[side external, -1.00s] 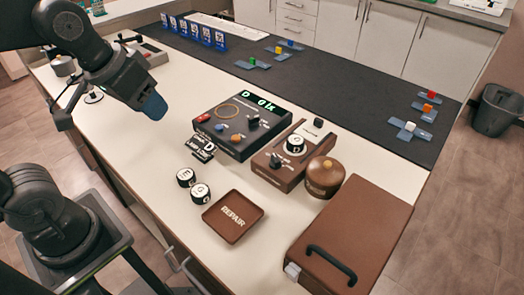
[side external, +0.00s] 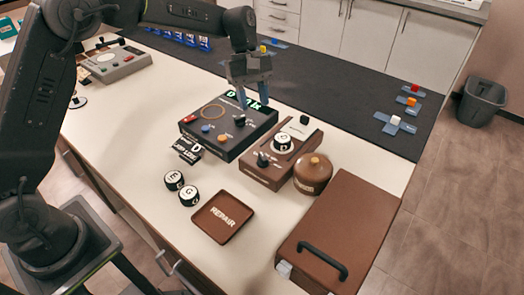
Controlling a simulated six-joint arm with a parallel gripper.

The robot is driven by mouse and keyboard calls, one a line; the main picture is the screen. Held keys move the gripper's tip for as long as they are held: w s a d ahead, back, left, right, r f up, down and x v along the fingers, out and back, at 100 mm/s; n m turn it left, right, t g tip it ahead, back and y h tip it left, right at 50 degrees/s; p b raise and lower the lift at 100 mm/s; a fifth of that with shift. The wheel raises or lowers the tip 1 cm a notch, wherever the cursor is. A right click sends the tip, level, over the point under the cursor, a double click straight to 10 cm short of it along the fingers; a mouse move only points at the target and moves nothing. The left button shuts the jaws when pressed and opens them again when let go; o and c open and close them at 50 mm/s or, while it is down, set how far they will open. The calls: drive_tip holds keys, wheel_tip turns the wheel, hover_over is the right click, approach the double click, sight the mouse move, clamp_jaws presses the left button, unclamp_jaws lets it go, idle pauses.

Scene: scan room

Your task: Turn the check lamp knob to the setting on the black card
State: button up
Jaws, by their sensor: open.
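A black box (side external: 229,148) stands mid-bench, with a red button, a blue one, an orange one and a dark knob (side external: 239,121) on top. Its green display is partly hidden by my gripper. A small black card (side external: 187,150) with a white "D" and smaller unclear lettering stands at its left front. To the right, a brown box (side external: 256,173) carries a white-topped round piece and another dark knob (side external: 263,160). I cannot tell which knob is the check lamp's. My gripper (side external: 254,103) is open, fingers down, above the black box's back right part, apparently holding nothing.
A brown REPAIR tray (side external: 222,238), two lettered round pieces (side external: 181,188), a round wooden pot (side external: 313,176) and a brown case (side external: 350,215) with a black handle lie nearby. A grey device (side external: 115,62) is at left. Blue holders with coloured blocks stand on the dark mat.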

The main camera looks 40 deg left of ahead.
sight(262, 155)
drive_tip(key=x, duration=1.4)
clamp_jaws()
